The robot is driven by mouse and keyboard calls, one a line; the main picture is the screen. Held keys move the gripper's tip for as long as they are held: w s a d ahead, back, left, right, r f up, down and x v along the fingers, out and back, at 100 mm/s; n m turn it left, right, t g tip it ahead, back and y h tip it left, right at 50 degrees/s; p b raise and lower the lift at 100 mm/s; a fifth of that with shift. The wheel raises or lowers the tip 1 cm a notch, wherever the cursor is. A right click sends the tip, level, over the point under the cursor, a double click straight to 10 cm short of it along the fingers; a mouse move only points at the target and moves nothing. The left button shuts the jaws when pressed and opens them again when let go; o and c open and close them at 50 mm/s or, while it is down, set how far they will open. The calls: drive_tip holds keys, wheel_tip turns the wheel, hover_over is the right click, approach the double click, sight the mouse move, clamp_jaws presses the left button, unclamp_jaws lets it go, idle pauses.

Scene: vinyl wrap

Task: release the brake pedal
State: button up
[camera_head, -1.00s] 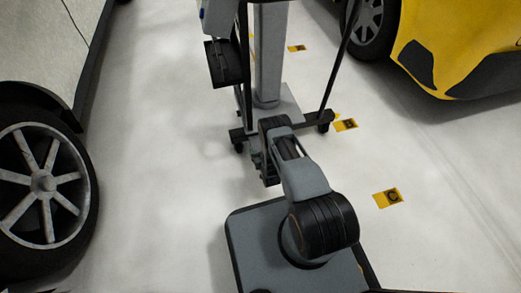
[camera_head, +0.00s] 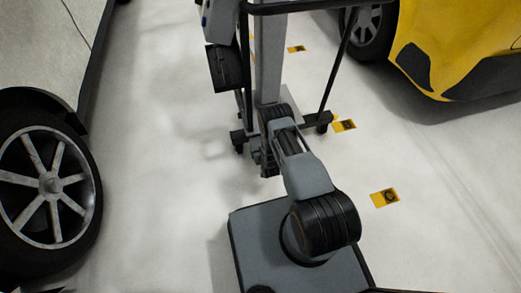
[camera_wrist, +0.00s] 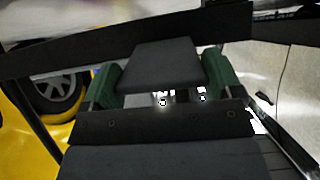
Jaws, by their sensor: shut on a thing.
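In the wrist view a flat dark grey plate, which looks like the brake pedal (camera_wrist: 155,62), sits between the two green finger pads of my gripper (camera_wrist: 161,78). The pads are at its left and right edges, and my gripper is shut on it. In the head view my arm reaches away to the foot of a wheeled cart (camera_head: 268,75) with a grey column. My gripper's end is small and dark there, low by the cart's base (camera_head: 318,119). The pedal cannot be made out in that view.
A pale vehicle with a dark spoked wheel (camera_head: 48,185) stands close at the left. A yellow car (camera_head: 430,50) is at the upper right. Yellow floor markers (camera_head: 385,198) lie right of the cart. The pale floor (camera_head: 155,150) between vehicle and cart is clear.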

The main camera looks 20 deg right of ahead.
drive_tip(key=o, duration=1.1)
drive_tip(key=shift+r, duration=0.1)
drive_tip(key=p+v, duration=0.5)
drive_tip(key=v, duration=0.8)
drive_tip(key=shift+s, duration=0.35)
drive_tip(key=shift+r, duration=0.15)
